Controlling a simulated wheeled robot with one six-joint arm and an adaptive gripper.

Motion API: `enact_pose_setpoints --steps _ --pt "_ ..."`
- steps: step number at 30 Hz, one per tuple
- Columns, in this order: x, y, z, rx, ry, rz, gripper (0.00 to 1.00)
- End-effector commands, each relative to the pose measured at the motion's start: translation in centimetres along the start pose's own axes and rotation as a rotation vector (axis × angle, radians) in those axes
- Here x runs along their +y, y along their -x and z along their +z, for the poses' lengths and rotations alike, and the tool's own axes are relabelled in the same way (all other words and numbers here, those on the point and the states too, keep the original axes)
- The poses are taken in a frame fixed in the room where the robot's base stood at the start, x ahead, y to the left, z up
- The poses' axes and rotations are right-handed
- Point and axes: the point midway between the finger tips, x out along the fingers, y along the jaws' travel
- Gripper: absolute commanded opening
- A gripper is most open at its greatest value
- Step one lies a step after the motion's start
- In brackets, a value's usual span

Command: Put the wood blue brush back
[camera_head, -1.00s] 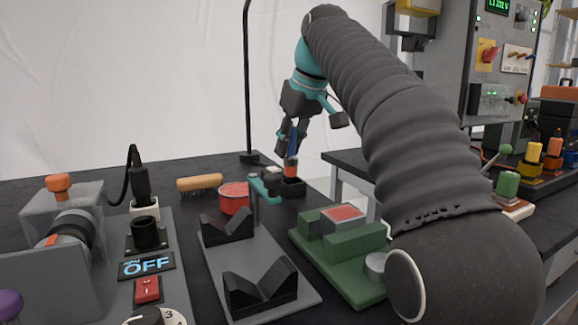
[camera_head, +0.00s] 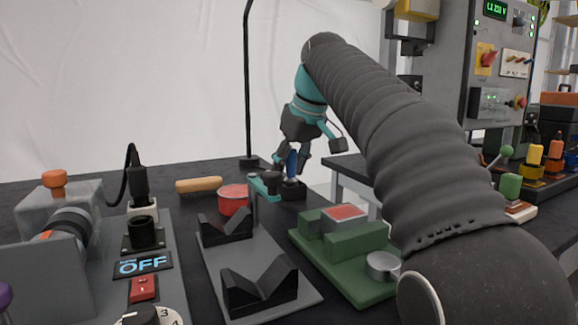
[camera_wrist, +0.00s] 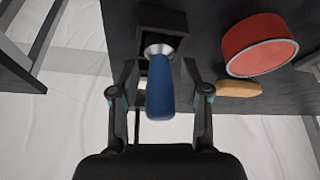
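The brush (camera_head: 291,164) has a blue handle and stands upright in a small black holder (camera_head: 291,190) at the back of the dark bench. In the wrist view the blue handle (camera_wrist: 160,90) and its silver collar show, with the collar at the mouth of the black holder (camera_wrist: 168,24). The brush's lower end is hidden inside the holder. My gripper (camera_head: 291,160) is around the handle from above. In the wrist view the fingers of my gripper (camera_wrist: 160,72) are spread, with a gap on each side of the handle.
A red round tin (camera_head: 233,197) and a wooden-coloured handle (camera_head: 199,185) lie left of the holder. A teal clamp-like part (camera_head: 262,184) stands close to its left. Black V-blocks (camera_head: 258,286) and a green fixture (camera_head: 345,240) are in front. A thin black pole (camera_head: 247,90) rises behind.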

Motion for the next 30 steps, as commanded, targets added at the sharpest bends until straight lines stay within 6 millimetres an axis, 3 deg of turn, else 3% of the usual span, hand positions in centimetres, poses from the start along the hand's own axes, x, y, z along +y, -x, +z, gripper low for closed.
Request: enact_pose_setpoints --steps 8,21,30 --pt "0.0 1.2 -0.2 0.001 0.0 0.001 0.46" --pt "0.1 9.5 -0.3 0.001 0.0 0.001 0.46" --pt "0.0 12.1 -0.2 0.001 0.0 0.0 0.46"
